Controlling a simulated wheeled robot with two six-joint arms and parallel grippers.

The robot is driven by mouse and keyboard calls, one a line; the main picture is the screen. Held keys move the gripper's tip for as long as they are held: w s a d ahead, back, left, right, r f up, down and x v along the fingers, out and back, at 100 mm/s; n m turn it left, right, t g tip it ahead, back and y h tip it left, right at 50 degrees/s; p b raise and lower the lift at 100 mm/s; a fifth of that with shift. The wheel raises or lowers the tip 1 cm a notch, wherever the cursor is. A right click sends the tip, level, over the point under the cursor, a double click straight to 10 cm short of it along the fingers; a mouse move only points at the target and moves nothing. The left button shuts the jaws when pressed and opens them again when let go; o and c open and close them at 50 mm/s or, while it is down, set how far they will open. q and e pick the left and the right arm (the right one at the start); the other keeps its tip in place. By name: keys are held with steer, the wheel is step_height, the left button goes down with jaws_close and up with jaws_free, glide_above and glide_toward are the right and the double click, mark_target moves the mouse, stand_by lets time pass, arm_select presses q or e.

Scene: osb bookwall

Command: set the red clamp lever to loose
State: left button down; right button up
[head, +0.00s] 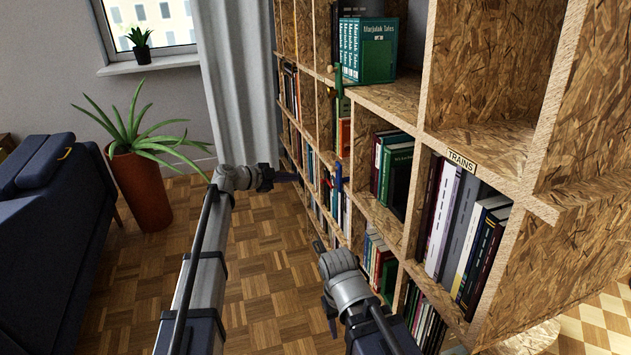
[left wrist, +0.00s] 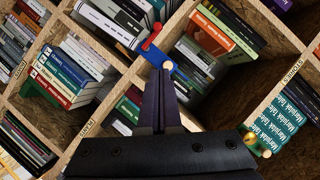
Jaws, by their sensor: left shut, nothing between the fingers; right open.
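In the head view, my left gripper (head: 292,177) is left of the blue clamp (head: 338,180), where the lever is hard to make out. My right gripper (head: 322,285) is open, low before the shelves.
The wooden bookcase (head: 540,130) fills the right side, with rows of books. A green clamp (head: 339,80) sits on an upper shelf edge. A potted plant (head: 142,185) and a dark blue sofa (head: 50,200) stand left. The parquet floor between is clear.

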arm_select(q)
steer(key=b, duration=0.4)
glide_toward(327, 180)
steer(key=d+r, duration=0.1)
steer(key=d, duration=0.2)
steer(key=shift+w+d+f+b, duration=0.1)
steer(key=shift+w+f+b, duration=0.6)
steer(key=shift+w+f, duration=0.05)
steer(key=shift+w+d+f+b, duration=0.15)
steer(key=shift+w+f+b, duration=0.55)
steer(key=shift+w+f, duration=0.05)
steer(key=shift+s, duration=0.1)
